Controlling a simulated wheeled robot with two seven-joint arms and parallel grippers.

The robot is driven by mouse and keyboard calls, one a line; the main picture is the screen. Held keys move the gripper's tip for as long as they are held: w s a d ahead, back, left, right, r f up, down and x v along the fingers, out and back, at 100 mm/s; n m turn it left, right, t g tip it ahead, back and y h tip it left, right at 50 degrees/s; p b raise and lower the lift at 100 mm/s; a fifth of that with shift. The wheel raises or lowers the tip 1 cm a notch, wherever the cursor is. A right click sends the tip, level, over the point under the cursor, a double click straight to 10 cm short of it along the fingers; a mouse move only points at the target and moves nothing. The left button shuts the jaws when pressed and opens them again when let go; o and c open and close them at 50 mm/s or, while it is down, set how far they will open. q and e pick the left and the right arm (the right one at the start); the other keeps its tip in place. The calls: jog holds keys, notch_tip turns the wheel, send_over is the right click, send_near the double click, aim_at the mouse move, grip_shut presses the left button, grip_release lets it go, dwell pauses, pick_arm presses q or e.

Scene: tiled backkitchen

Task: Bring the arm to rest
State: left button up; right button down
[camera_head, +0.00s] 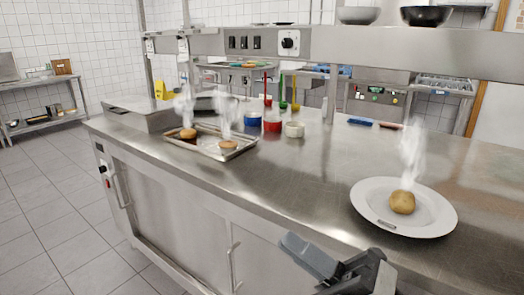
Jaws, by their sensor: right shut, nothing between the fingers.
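My right gripper (318,259) shows at the bottom of the head view, just off the front edge of the steel counter (305,185). It is shut and empty, below and to the left of the white plate (440,219). Part of my right arm is cut off by the bottom edge. My left gripper is not in view.
The plate holds a steaming brown bun (402,202) near the counter's front. A metal tray (210,151) farther left bears two steaming round items. The counter's middle is clear. A shelf (400,45) spans above.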

jog(key=w+d+f+m+t+h, duration=0.1)
jog(key=d+f+m+t+h, duration=0.3)
jog(key=f+m+h, duration=0.65)
jog(key=w+d+f+m+t+h, duration=0.1)
jog(key=d+f+m+t+h, duration=0.2)
jog(key=f+m+h, duration=0.75)
jog(key=s+d+f+m+g+y, duration=0.2)
jog(key=s+f+m+g, duration=0.3)
jog(key=s+f+m, duration=0.4)
notch_tip(320, 180, down, 2)
jog(key=shift+m+g, duration=0.4)
jog(key=shift+m, duration=0.4)
jog(key=shift+s, duration=0.1)
